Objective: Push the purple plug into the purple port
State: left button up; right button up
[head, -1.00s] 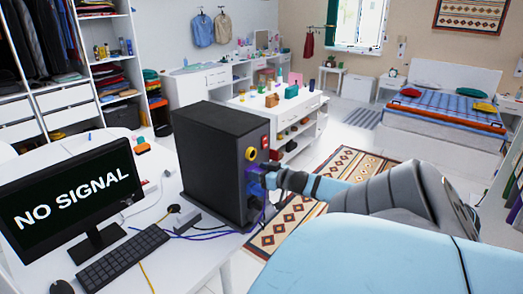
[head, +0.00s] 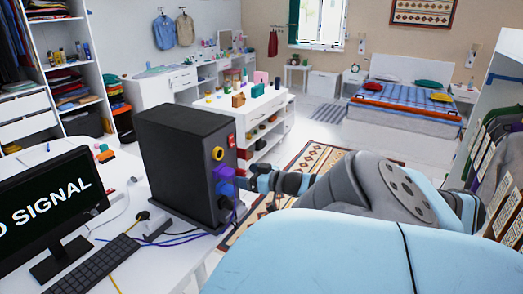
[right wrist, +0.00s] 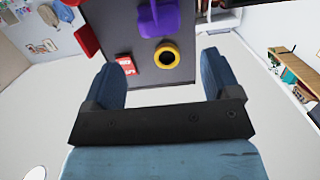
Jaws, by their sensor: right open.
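The black computer tower (head: 178,165) stands on the desk. A purple plug (head: 226,189) sits at its side panel, below the yellow ring port; it also shows in the right wrist view (right wrist: 158,20). The purple port is covered or not clearly separable from the plug, so I cannot tell how deep the plug sits. My right gripper (head: 246,182) is to the right of the plug, a small gap away. In the right wrist view my right gripper (right wrist: 167,60) is open and empty, its fingers framing the yellow port. My left gripper is not in view.
A yellow ring port (right wrist: 167,57) and a red switch (right wrist: 124,64) are on the same panel. The monitor (head: 52,208) and keyboard (head: 92,270) stand left of the tower, with loose cables between. A hanging clothes rack (head: 500,150) is at right.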

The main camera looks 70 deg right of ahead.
jog(key=shift+v, duration=2.7)
